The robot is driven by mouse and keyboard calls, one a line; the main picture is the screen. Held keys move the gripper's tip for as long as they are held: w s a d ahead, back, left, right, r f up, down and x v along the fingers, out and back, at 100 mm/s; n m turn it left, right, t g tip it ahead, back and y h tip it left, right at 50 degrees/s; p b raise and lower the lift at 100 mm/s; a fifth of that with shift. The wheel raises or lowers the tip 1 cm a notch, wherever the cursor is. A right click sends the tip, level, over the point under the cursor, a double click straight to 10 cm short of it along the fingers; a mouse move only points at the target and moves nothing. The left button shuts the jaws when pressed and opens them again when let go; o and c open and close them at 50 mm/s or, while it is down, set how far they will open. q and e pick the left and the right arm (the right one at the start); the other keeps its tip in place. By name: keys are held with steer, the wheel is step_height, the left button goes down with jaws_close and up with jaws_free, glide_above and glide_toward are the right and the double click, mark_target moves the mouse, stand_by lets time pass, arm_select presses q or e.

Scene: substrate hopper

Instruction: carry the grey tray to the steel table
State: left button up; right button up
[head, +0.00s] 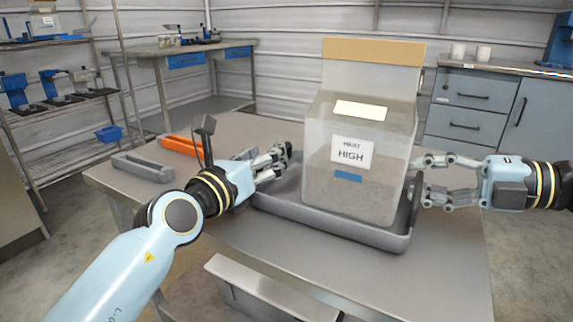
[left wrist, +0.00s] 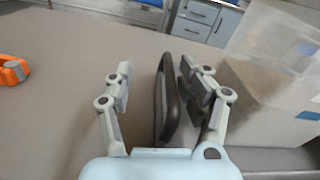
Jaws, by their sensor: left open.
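The grey tray (head: 331,224) rests on a grey, metal-looking table (head: 240,255). A translucent bin (head: 315,185) with a label reading HIGH and tan contents stands in it. My left gripper (head: 279,164) is open at the tray's left end. In the left wrist view, its fingers (left wrist: 160,88) stand either side of the tray's dark upright handle (left wrist: 168,105), which is close to the right finger. My right gripper (head: 424,181) is at the tray's right handle (head: 414,205), fingers apart; whether they touch the handle is unclear.
An orange-and-grey clamp-like piece (head: 182,145) and a grey bar (head: 143,167) lie on the table's left part. A bench (head: 190,49) stands at the back left, shelves (head: 65,104) at the left and grey cabinets (head: 474,93) at the back right.

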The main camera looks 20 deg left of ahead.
arm_select(q)
steer(key=shift+o, duration=0.6)
arm_select(e)
steer(key=shift+f, duration=0.1)
arm_select(q)
steer(key=shift+s, duration=0.1)
steer(key=shift+s, duration=0.25)
steer(key=s, duration=0.2)
steer(key=s+a, duration=0.1)
steer(key=s, duration=0.4)
steer(key=shift+s+a, duration=0.15)
arm_select(e)
steer(key=o, duration=0.8)
steer(key=shift+s, duration=0.1)
steer(key=shift+f, duration=0.1)
